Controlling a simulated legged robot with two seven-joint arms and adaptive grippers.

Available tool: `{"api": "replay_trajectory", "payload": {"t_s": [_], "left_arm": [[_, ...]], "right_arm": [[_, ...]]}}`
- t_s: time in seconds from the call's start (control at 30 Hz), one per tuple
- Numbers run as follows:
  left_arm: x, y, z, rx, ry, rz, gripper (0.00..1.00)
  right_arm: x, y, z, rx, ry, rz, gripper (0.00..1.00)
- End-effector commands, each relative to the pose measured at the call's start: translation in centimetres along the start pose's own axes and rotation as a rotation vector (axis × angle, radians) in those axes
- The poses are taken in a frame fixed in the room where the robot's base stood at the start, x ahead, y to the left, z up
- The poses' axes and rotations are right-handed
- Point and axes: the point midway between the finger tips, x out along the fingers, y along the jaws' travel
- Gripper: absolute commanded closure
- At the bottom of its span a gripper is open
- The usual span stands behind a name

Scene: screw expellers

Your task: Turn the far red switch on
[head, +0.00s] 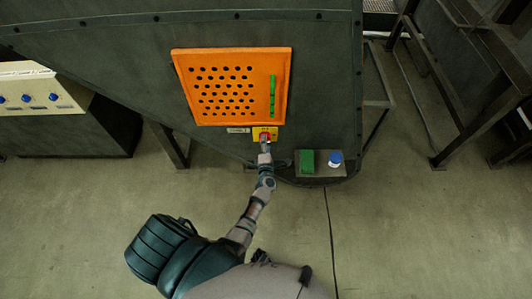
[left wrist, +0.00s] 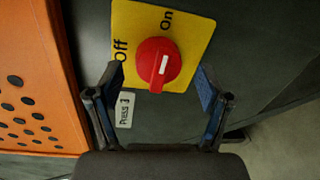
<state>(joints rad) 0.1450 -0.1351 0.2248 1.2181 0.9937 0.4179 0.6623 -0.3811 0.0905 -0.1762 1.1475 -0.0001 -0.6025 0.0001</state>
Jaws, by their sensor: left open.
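The red switch (left wrist: 160,66) is a round knob with a raised ridge and a white mark, on a yellow plate (left wrist: 195,22) labelled "Off" and "On". In the left wrist view the ridge runs nearly up and down; I cannot tell for sure which label it points to. In the head view the yellow plate (head: 258,132) sits below an orange panel, with my arm partly covering the knob. My left gripper (left wrist: 160,80) is open, one finger on each side of the knob, with visible gaps; contact cannot be told. My right gripper is not in view.
The orange perforated panel (head: 213,117) with a green handle (head: 272,96) is just above the plate. A "Press 3" label (left wrist: 124,110) is beside it. Open floor lies in front.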

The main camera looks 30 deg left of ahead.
Motion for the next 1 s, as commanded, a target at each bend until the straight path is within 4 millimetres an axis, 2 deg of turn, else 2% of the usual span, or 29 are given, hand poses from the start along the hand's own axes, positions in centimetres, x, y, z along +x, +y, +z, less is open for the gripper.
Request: {"api": "replay_trajectory", "payload": {"t_s": [0.3,0.5,0.63,1.0], "left_arm": [[-7.1,-0.2,0.0,0.001,0.001,-0.005,0.21],[-9.8,-0.2,0.1,0.003,0.001,-0.003,0.21],[-10.4,-0.2,0.1,0.003,0.000,-0.002,0.21],[-10.4,-0.2,0.1,0.002,0.000,-0.002,0.21]], "right_arm": [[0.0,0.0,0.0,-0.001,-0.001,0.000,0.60],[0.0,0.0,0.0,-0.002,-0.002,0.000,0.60],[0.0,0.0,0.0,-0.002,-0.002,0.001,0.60],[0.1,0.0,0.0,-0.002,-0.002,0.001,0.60]]}}
